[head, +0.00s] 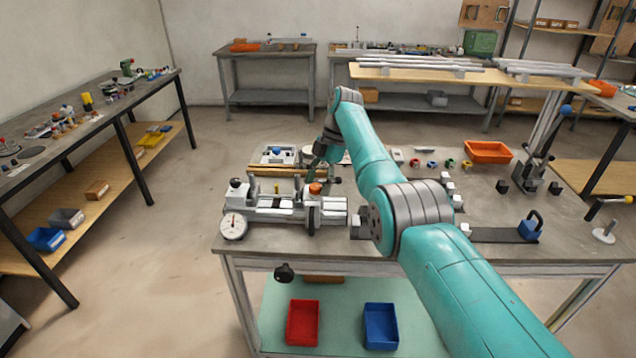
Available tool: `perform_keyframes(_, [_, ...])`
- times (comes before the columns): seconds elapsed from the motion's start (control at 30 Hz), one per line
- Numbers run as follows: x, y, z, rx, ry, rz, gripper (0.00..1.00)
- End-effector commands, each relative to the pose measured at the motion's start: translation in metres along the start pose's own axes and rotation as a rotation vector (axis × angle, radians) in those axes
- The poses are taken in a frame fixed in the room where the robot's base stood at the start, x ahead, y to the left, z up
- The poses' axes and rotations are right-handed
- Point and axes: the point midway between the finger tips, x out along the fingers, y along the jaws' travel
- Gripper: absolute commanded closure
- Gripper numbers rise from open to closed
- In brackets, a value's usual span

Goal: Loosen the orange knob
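The orange knob (315,188) sits on top of the grey metal jig (270,214) at the front left of the workbench. A white dial gauge (233,225) is at the jig's left end, and a dark upright wheel (311,219) stands just below the knob in the picture. My arm reaches over the bench from the lower right. My gripper (315,168) points down, just above and behind the knob in this view. It is small and dark, and its fingers are partly hidden. I cannot tell whether it touches the knob or whether it is open.
Wooden bars (285,172) lie behind the jig. An orange bin (487,152), small coloured parts and a blue padlock-shaped block (530,227) are on the bench's right side. A lever press (540,160) stands at the far right. Red (302,323) and blue (380,326) bins sit on the lower shelf.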

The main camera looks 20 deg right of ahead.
Motion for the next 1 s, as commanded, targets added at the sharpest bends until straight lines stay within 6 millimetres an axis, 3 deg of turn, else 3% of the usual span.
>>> perform_keyframes(0.23, [-0.013, 0.001, -0.005, -0.001, -0.001, 0.002, 0.37])
perform_keyframes(0.7, [-0.083, 0.0, -0.034, -0.001, -0.001, 0.001, 0.37])
perform_keyframes(1.0, [-0.092, 0.0, -0.038, 0.0, 0.0, 0.0, 0.37])
